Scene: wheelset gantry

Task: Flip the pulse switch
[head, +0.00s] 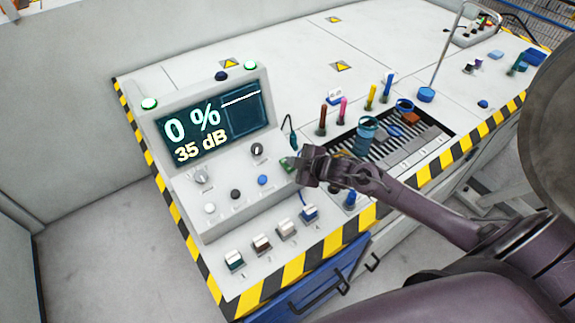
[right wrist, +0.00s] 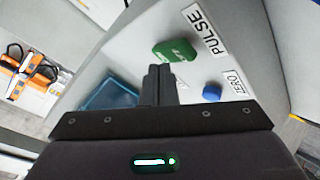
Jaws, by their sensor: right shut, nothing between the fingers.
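The pulse switch is a green rocker (right wrist: 175,50) beside a label reading PULSE in the right wrist view. In the head view a small green part of it (head: 286,167) shows at the right end of the console's sloped panel, mostly hidden by my gripper. My right gripper (head: 297,163) is shut and empty, its fingertips right at the switch. In the right wrist view the closed fingers (right wrist: 160,84) point up toward the switch, just short of its lower left edge in the picture; contact cannot be told. My left gripper is not in view.
The console screen (head: 215,126) reads 0 % and 35 dB. A blue button (right wrist: 212,92) labelled ZERO sits close to the switch. Knobs (head: 257,150) and several rocker switches (head: 262,244) are nearby. A slotted tray with cups (head: 430,150) lies right of the console.

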